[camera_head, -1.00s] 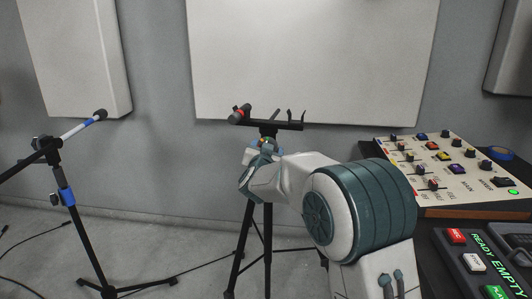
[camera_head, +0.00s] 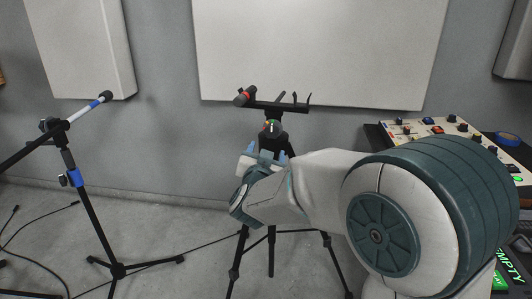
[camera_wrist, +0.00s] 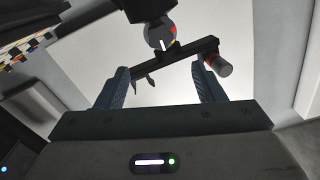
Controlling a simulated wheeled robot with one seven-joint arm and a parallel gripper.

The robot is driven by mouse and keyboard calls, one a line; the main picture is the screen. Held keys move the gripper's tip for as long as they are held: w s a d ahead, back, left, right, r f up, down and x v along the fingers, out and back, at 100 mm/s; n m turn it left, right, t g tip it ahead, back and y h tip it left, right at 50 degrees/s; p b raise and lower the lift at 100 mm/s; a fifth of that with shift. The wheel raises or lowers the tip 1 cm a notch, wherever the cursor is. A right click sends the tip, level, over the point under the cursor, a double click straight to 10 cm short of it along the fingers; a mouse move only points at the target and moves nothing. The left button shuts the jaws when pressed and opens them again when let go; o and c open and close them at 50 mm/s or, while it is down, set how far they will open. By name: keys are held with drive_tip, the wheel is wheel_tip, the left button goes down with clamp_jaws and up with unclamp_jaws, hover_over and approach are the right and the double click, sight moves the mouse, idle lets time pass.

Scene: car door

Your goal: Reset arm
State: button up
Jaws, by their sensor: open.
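My gripper (camera_head: 266,152) is open and empty, with its two blue fingers apart. It shows in the middle of the head view, in front of the black tripod stand as seen from there. In the wrist view the fingers of my gripper (camera_wrist: 163,76) stand wide apart with nothing between them. Beyond them is the stand's black crossbar (camera_wrist: 172,60), which also shows in the head view (camera_head: 280,107). I cannot tell the exact gap between the fingers and the bar. My arm reaches in from the lower right and hides part of the stand and desk.
A microphone (camera_head: 240,97) lies at the crossbar's left end. A microphone stand (camera_head: 82,190) is at the left, with cables on the floor. A mixing panel (camera_head: 440,128) and blue tape roll (camera_head: 508,139) are on the desk at right. Pale panels (camera_head: 320,50) hang on the wall.

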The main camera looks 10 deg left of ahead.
drive_tip(key=s+d+r+n+g+y+p, duration=0.5)
drive_tip(key=r+p, duration=0.3)
drive_tip(key=p, duration=0.3)
drive_tip(key=s+d+r+g+h+p, duration=0.2)
drive_tip(key=s+d+g+p, duration=0.3)
drive_tip(key=s+d, duration=0.3)
drive_tip(key=s+d+r+m+g+h+p, duration=0.1)
drive_tip(key=s+d+g+p, duration=0.4)
drive_tip(key=s, duration=1.2)
drive_tip(key=d+r+h+p, duration=0.1)
drive_tip(key=d+p, duration=0.1)
drive_tip(key=d, duration=0.1)
drive_tip(key=shift+s+d+m, duration=0.15)
drive_tip(key=shift+d+m, duration=0.15)
drive_tip(key=shift+d, duration=0.1)
